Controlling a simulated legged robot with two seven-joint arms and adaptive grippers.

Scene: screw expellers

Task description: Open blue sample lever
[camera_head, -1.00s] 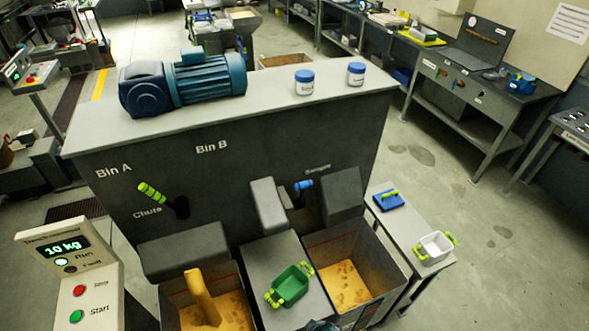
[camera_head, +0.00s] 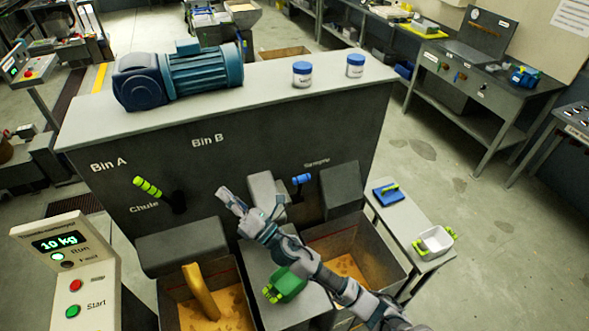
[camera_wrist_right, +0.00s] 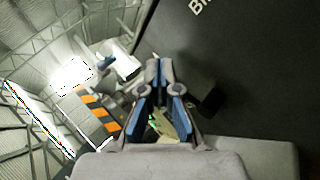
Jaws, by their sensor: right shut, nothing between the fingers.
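The blue sample lever (camera_head: 302,179) sticks out of the dark machine front, under its small label, between two grey housings. My right gripper (camera_head: 226,194) is raised in front of the machine, to the left of the blue lever and apart from it. It is shut and empty; its closed fingers also show in the right wrist view (camera_wrist_right: 160,66). The blue lever cannot be made out in the right wrist view. My left gripper is not in view.
A green chute lever (camera_head: 148,188) is left of the gripper. Grey housings (camera_head: 340,190) flank the blue lever closely. A motor (camera_head: 195,75) and two jars (camera_head: 303,74) stand on the machine top. A side table (camera_head: 406,222) holds a white container (camera_head: 435,241) and a blue item.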

